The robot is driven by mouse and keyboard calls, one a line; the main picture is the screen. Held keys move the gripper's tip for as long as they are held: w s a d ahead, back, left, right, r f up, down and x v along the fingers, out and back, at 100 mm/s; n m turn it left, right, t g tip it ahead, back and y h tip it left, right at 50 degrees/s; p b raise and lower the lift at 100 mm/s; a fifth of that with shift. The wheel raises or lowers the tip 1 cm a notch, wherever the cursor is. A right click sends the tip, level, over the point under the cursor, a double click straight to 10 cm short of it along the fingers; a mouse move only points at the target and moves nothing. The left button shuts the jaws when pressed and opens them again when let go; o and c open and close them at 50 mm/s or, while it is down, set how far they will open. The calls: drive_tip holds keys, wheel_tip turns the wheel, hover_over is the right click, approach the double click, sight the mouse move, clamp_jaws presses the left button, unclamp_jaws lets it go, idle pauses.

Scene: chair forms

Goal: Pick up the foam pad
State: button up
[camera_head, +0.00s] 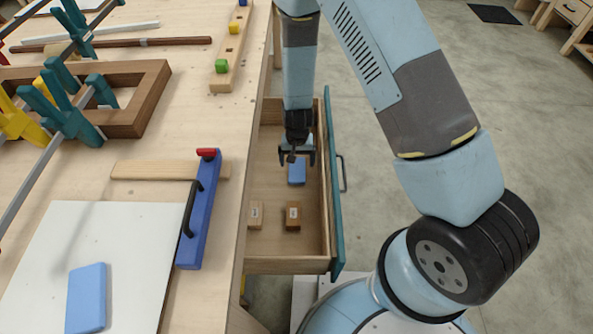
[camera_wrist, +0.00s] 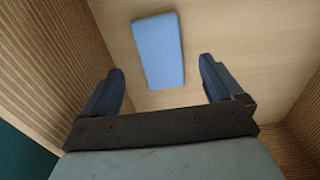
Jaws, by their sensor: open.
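A blue foam pad (camera_head: 297,173) lies flat on the floor of the open drawer (camera_head: 276,264). In the wrist view the foam pad (camera_wrist: 159,50) lies ahead of my gripper, between the lines of its two fingers. My gripper (camera_head: 296,156) is over the drawer, close to the pad's far end in the head view. In the wrist view my gripper (camera_wrist: 161,80) is open, with nothing between its fingers. A second blue pad (camera_head: 87,298) lies on the white board on the bench.
Two small wooden blocks (camera_head: 256,214) (camera_head: 293,215) lie near the drawer's front end. The teal drawer front (camera_head: 333,190) and wooden walls enclose the space. A blue tool with a black handle (camera_head: 198,215) lies on the bench beside the white board (camera_head: 110,240).

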sight(297, 170)
drive_tip(key=shift+w+f, duration=0.1)
drive_tip(key=shift+f, duration=2.35)
drive_tip(key=c, duration=1.1)
drive_tip(key=shift+r, duration=0.15)
